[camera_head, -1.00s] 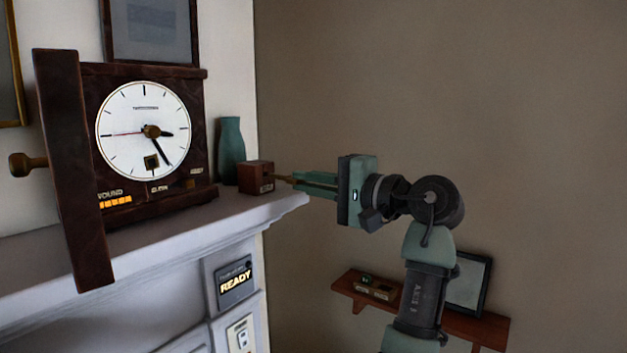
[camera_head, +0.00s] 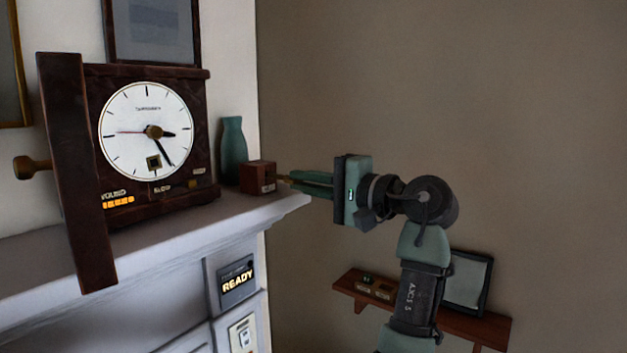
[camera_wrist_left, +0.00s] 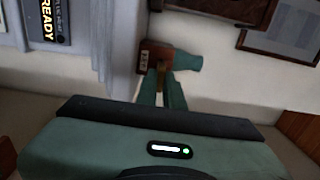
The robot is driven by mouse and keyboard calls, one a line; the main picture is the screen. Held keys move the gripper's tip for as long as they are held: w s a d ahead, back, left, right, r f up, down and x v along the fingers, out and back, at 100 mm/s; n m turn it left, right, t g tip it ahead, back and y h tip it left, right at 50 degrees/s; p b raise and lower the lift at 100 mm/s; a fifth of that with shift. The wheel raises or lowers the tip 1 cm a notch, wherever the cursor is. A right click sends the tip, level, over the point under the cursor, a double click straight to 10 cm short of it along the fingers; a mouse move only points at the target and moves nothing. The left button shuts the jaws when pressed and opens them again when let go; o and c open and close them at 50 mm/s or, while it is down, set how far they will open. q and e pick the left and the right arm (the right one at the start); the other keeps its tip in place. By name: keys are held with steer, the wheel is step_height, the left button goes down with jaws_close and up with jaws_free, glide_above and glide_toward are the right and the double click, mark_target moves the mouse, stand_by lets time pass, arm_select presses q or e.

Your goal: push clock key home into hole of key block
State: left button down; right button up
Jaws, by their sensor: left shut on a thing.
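The key block (camera_head: 257,177), a small dark reddish-brown cube, sits on the mantel near its right end. My left gripper (camera_head: 292,181) comes in from the right, its green fingers shut on the brass clock key (camera_head: 283,178). Only a short piece of the key shows between the fingertips and the block's right side. The key's tip meets the block there; the hole itself is hidden. In the left wrist view the fingers (camera_wrist_left: 162,80) point at the block (camera_wrist_left: 147,57), with a little brass between them. My right gripper is not in view.
A teal vase (camera_head: 232,152) stands just behind the block. A dark clock (camera_head: 150,210) stands to the left, its narrow door panel (camera_head: 75,170) swung open over the mantel edge (camera_head: 190,226). A low shelf (camera_head: 480,328) hangs at the lower right.

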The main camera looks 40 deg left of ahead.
mark_target(300, 181)
arm_select(q)
steer(key=shift+s+a, duration=0.15)
steer(key=shift+a, duration=1)
steer(key=shift+s+a, duration=0.1)
steer(key=shift+a, duration=1)
steer(key=c, duration=1.5)
jaws_free()
steer(key=shift+o, duration=0.2)
steer(key=shift+d, duration=0.15)
steer(key=shift+d, duration=0.25)
steer(key=d+b, duration=0.2)
steer(key=d, duration=0.5)
steer(key=shift+w+d, duration=0.15)
steer(key=shift+w, duration=0.25)
